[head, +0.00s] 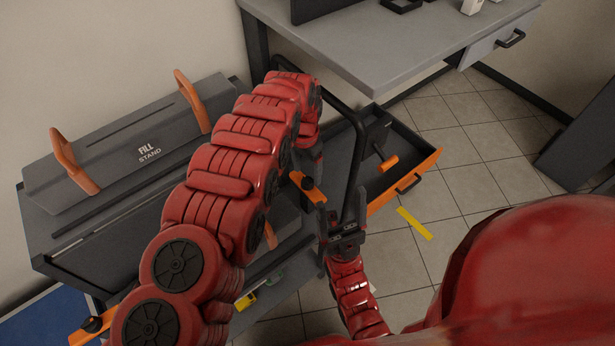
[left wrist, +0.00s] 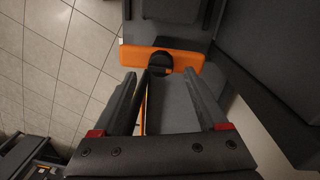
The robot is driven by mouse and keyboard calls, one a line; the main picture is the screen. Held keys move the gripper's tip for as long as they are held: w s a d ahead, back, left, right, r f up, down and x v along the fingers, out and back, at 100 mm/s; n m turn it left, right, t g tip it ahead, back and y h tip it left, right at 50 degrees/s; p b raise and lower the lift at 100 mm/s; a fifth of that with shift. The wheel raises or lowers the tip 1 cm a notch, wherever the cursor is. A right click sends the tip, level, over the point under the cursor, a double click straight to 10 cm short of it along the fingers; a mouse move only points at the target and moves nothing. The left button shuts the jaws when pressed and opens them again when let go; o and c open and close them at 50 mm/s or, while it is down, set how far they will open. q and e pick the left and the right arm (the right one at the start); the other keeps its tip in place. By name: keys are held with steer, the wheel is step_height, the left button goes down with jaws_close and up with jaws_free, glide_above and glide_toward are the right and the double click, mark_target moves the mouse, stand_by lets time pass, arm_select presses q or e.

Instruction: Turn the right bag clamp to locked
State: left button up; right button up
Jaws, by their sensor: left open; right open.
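The right bag clamp (head: 311,190) is an orange bar with a black knob, at the right front of the grey fill stand. In the left wrist view the clamp (left wrist: 135,54) lies crosswise just beyond my left gripper's fingertips, its black knob roughly between them. My left gripper (head: 306,166) points down at the clamp and is open. In the left wrist view my left gripper (left wrist: 168,85) has both fingers apart with nothing held. My right gripper (head: 341,217) is open and empty, lower and to the right of the clamp. The left bag clamp (head: 82,336) is at the lower left.
The fill stand (head: 150,150) has two orange upright handles. A drawer (head: 425,165) with an orange front stands open at the right. A black tube frame (head: 357,150) rises behind my right gripper. A grey table (head: 400,45) is at the back. Tiled floor at right is mostly clear.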

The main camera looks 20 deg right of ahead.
mark_target(307, 178)
arm_select(q)
steer(key=shift+d+f, duration=0.1)
steer(key=shift+f, duration=1.6)
jaws_close()
